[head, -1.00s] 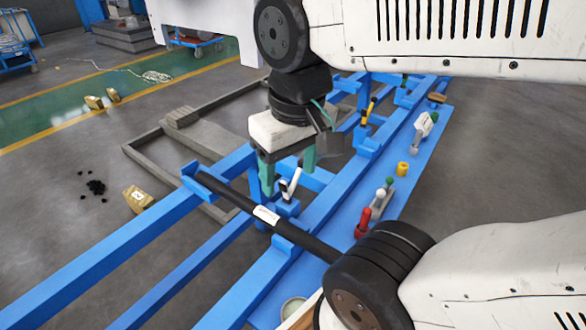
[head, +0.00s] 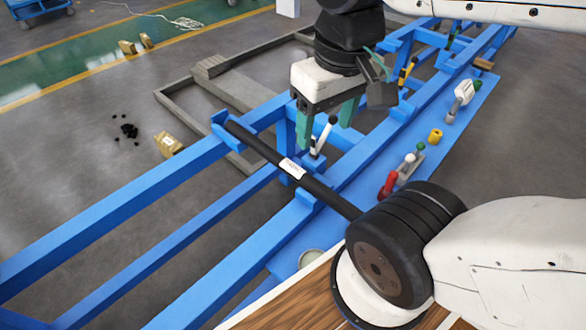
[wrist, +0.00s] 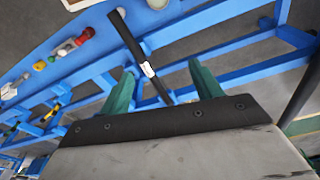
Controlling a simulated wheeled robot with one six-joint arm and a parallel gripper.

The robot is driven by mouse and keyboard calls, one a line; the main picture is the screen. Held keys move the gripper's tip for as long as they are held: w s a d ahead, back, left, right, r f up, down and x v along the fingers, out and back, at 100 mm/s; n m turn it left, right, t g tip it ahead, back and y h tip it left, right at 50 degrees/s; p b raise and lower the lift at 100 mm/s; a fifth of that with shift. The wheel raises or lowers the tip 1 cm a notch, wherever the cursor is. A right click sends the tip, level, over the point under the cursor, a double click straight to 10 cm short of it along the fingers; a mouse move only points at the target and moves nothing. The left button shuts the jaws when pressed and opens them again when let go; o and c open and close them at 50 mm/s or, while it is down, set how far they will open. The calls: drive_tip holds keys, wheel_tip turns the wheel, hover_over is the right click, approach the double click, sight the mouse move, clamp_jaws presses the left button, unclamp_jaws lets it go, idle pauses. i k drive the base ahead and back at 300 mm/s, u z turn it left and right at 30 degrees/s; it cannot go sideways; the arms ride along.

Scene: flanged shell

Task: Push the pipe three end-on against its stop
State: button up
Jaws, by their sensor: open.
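The pipe is a black tube with a white label (head: 291,168). It lies across the blue frame, and its near end is hidden behind my arm. Its far-left end is at a small blue upright plate (head: 219,119), seemingly the stop; I cannot tell whether they touch. My gripper (head: 326,124) is open and empty, fingers pointing down, above the frame and beyond the pipe's middle. In the wrist view the pipe (wrist: 128,36) runs into the space between the two green fingers (wrist: 162,68), but it appears farther off than they are.
A white-and-black lever (head: 323,136) stands beside the pipe, close to my fingers. Red-handled (head: 389,184) and white-handled (head: 464,91) clamps and a yellow ring (head: 435,136) are on the blue shelf at right. A cardboard box (head: 169,145) and black bits lie on the floor at left.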

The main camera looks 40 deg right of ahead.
sight(338, 203)
drive_tip(key=u, duration=0.35)
drive_tip(key=k, duration=1.4)
drive_tip(key=z, duration=1.05)
drive_tip(key=i, duration=0.5)
drive_tip(key=z, duration=0.05)
